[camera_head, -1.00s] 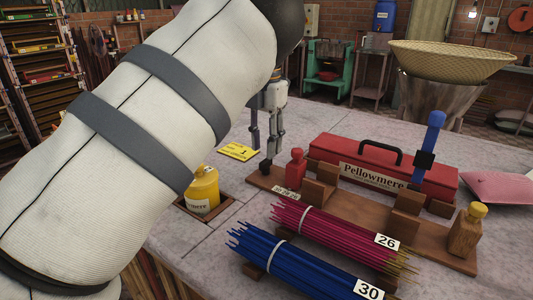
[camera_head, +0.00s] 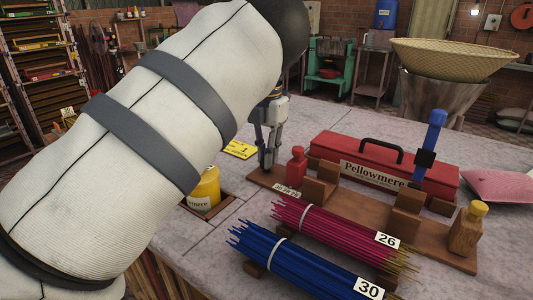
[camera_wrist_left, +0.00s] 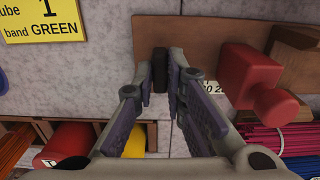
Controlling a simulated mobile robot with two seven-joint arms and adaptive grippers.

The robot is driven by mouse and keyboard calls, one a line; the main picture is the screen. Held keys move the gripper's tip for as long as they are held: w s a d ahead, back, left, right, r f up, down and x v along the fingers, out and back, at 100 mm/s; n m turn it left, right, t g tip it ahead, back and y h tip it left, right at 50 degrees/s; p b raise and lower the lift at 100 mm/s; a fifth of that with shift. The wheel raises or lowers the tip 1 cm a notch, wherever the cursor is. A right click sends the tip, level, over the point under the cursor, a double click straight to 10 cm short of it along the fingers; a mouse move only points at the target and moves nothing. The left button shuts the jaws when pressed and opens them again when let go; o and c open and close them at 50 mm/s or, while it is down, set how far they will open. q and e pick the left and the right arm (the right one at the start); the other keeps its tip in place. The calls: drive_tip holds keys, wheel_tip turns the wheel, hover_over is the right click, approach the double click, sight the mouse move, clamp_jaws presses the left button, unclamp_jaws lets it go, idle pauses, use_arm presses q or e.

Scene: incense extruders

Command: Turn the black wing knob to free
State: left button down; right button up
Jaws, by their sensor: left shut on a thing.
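The black wing knob (camera_wrist_left: 160,66) shows in the left wrist view as a narrow dark bar at the left end of the wooden board (camera_wrist_left: 210,38). My left gripper (camera_wrist_left: 160,88) is shut on it, one finger on each side. In the head view my left gripper (camera_head: 267,163) points down at the board's left end, and its fingers hide most of the knob. The knob's exact turn angle is hard to tell. My right gripper is not in view.
A red bottle (camera_head: 296,167) stands just right of the gripper. A red Pellowmere toolbox (camera_head: 420,181) is behind the board. Bundles of magenta sticks (camera_head: 335,234) and blue sticks (camera_head: 300,262) lie in front. A yellow container (camera_head: 205,190) sits in a recess, near a yellow card (camera_head: 240,149).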

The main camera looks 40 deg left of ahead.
use_arm(q)
drive_tip(key=n, duration=1.3)
drive_tip(key=shift+n, duration=2.3)
drive_tip(key=c, duration=1.6)
unclamp_jaws()
drive_tip(key=shift+c, duration=0.2)
